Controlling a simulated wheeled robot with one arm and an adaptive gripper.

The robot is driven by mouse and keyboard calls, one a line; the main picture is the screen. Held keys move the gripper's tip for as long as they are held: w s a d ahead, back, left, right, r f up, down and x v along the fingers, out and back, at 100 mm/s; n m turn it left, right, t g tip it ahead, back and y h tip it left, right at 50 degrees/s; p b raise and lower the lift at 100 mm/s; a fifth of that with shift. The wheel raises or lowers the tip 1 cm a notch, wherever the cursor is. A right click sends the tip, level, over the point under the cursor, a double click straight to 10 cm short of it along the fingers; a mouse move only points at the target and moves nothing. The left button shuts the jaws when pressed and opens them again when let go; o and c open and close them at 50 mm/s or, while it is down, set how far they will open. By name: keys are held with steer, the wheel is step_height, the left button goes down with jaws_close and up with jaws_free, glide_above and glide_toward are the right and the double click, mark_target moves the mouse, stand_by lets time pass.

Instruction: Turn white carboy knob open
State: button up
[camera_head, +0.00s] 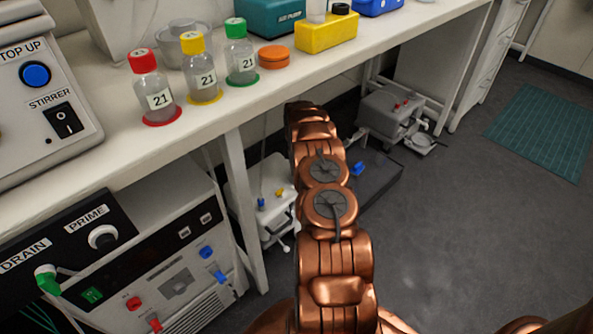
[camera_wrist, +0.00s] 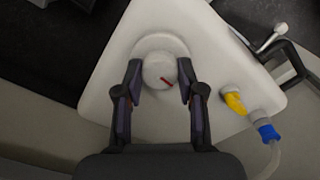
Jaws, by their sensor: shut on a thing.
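The white carboy (camera_wrist: 100,88) fills the middle of the wrist view. On its face is a round white knob (camera_wrist: 158,70) with a short red mark that slants down to the right. My gripper (camera_wrist: 159,82) has one dark finger on each side of the knob and is shut on it. In the head view the white carboy (camera_head: 268,185) stands under the bench, left of my copper arm. My gripper is hidden behind the arm there.
A yellow fitting (camera_wrist: 234,103) and a blue connector (camera_wrist: 268,132) with a clear hose are right of the knob. A black handle (camera_wrist: 291,66) is at the upper right. Open floor (camera_head: 460,220) is at right.

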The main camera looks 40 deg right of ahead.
steer(key=shift+n, duration=0.7)
steer(key=o, duration=1.1)
steer(key=shift+o, duration=0.2)
steer(key=shift+r, duration=0.1)
steer(key=shift+r, duration=3.7)
steer(key=shift+a, duration=0.1)
